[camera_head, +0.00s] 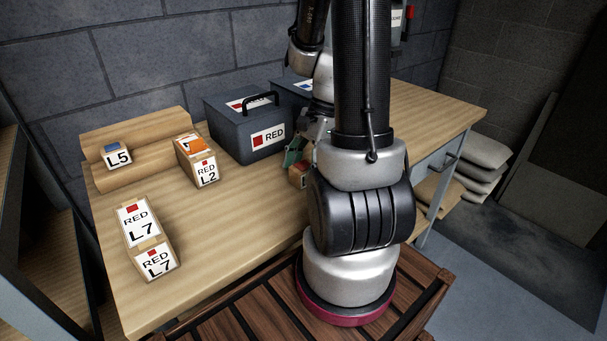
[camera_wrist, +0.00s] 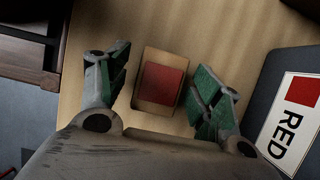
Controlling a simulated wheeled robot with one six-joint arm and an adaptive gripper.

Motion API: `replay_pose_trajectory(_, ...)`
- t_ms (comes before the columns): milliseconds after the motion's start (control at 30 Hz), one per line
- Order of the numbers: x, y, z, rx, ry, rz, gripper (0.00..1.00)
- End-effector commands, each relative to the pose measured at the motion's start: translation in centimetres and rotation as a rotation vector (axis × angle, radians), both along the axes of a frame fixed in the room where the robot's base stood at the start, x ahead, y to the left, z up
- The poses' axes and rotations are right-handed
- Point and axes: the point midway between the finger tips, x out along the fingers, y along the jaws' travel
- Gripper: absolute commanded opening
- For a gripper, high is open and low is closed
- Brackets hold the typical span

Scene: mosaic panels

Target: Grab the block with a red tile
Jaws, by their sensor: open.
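The block with a red tile (camera_wrist: 160,83) lies on the wooden table in the wrist view, its red face towards the camera. My gripper (camera_wrist: 163,90) is open, with one green-padded finger on each side of the block and a gap visible on both sides. In the head view my gripper (camera_head: 296,150) is mostly hidden behind my arm, and the block (camera_head: 299,175) shows only in part beside it. I cannot tell the height of the fingertips above the table.
A dark box labelled RED (camera_head: 237,142) stands close by, and in the wrist view (camera_wrist: 262,90) it is right of my gripper. Labelled cartons L7 (camera_head: 158,248), L2 (camera_head: 205,183) and L5 (camera_head: 114,158) are at the left. The table's front middle (camera_head: 235,235) is clear.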

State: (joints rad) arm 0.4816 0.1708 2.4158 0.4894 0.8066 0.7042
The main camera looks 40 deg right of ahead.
Motion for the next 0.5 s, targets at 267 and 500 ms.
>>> replay_pose_trajectory(267, 0.0, 0.0, -0.01, 0.0, 0.0, 0.001, 0.51)
replay_pose_trajectory(500, 0.0, 0.0, 0.0, 0.0, 0.0, 0.001, 0.15)
